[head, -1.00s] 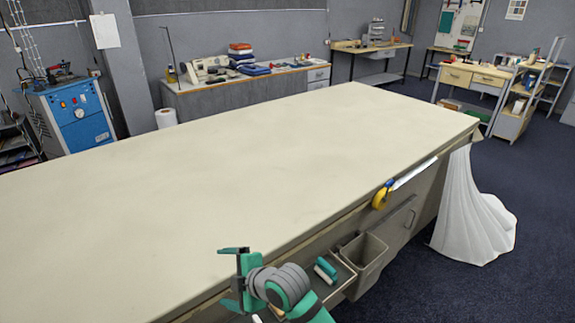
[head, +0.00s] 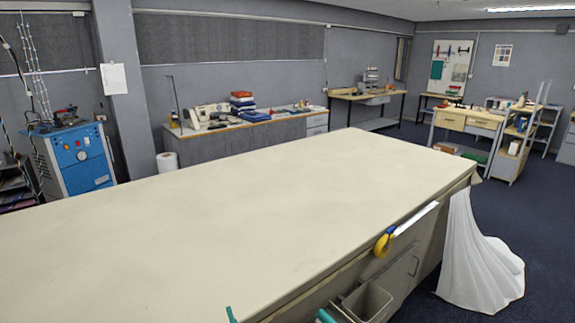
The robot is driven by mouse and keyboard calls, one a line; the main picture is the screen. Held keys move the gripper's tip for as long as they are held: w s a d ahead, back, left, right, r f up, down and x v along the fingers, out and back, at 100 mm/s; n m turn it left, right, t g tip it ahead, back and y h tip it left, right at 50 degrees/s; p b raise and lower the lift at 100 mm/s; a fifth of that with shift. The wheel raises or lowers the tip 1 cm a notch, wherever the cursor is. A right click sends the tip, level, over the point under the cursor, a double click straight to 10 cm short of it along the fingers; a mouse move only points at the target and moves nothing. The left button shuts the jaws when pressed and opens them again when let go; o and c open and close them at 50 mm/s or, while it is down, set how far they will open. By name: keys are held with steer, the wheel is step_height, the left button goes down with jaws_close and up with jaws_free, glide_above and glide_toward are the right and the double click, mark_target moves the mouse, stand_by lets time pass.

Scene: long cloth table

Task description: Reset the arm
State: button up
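My gripper (head: 231,315) is almost wholly below the bottom edge of the head view. Only a small green tip shows, in front of the near edge of the long cloth table (head: 220,210). Whether the gripper is open or shut, or holds anything, is hidden. The table top is pale and bare.
On the table's near side are a yellow and blue tape dispenser (head: 384,241) and a grey bin (head: 366,303). White cloth (head: 478,262) hangs to the floor at the right end. A blue machine (head: 77,157) stands at the left. Dark floor (head: 540,205) is clear at the right.

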steer(key=s+d+f+m+h, duration=0.45)
steer(key=s+f, duration=0.25)
steer(key=s, duration=0.2)
steer(key=s+d+f+m+h, duration=0.3)
steer(key=s+d+f, duration=0.3)
steer(key=s, duration=0.3)
steer(key=s+d+n+g, duration=0.1)
steer(key=s+d, duration=0.3)
steer(key=s, duration=0.4)
steer(key=s+d+n, duration=0.1)
steer(key=s+d, duration=0.4)
steer(key=s, duration=0.4)
steer(key=shift+s+f+g, duration=0.2)
steer(key=shift+f+g, duration=0.2)
steer(key=shift+f, duration=0.05)
steer(key=shift+h, duration=0.25)
